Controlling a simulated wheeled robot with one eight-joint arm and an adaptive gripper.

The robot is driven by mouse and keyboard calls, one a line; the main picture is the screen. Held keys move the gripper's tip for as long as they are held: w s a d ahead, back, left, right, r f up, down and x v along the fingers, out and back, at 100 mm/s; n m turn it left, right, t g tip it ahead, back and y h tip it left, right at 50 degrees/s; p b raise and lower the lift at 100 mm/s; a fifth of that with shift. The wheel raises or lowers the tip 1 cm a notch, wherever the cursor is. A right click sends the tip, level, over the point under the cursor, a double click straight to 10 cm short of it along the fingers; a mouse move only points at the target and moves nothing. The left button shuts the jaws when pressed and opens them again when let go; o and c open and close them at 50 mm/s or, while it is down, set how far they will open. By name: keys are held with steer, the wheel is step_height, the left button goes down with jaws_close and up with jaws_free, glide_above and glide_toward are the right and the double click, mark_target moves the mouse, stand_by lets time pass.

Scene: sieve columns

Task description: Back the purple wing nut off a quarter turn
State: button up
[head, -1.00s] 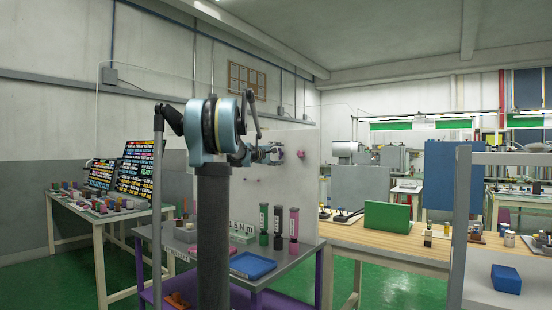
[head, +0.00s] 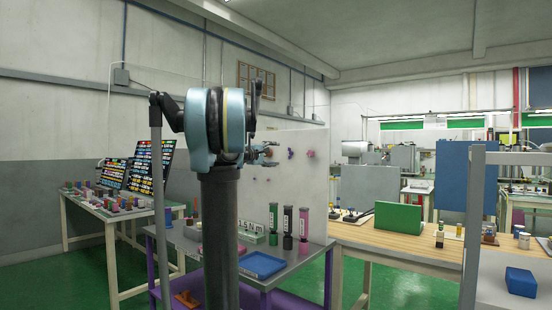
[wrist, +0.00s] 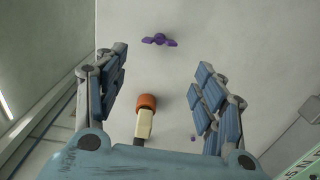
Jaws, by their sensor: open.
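The purple wing nut (wrist: 160,41) sits on a pale upright panel (wrist: 245,25), beyond my fingertips at the top of the wrist view. Its wings lie roughly level in that picture. In the head view a small purple shape (head: 290,153), likely this nut, shows just right of my gripper (head: 271,150). In the wrist view my gripper (wrist: 159,64) is open, its two fingers spread wide on either side of the nut's line. It is apart from the nut, with nothing gripped.
An orange-capped, cream-stemmed part (wrist: 146,105) shows between my fingers. A reddish-pink part (head: 310,153) is on the panel, right of the purple one. Below stands a grey table with a blue tray (head: 262,265) and several labelled coloured columns (head: 288,228).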

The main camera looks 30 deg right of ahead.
steer(key=shift+s+a, duration=0.1)
steer(key=shift+a, duration=0.15)
steer(key=n, duration=0.1)
glide_toward(290, 154)
steer(key=x, duration=0.8)
steer(key=shift+w, duration=0.3)
stand_by(0.5)
steer(key=shift+c, duration=0.5)
steer(key=c, duration=1.1)
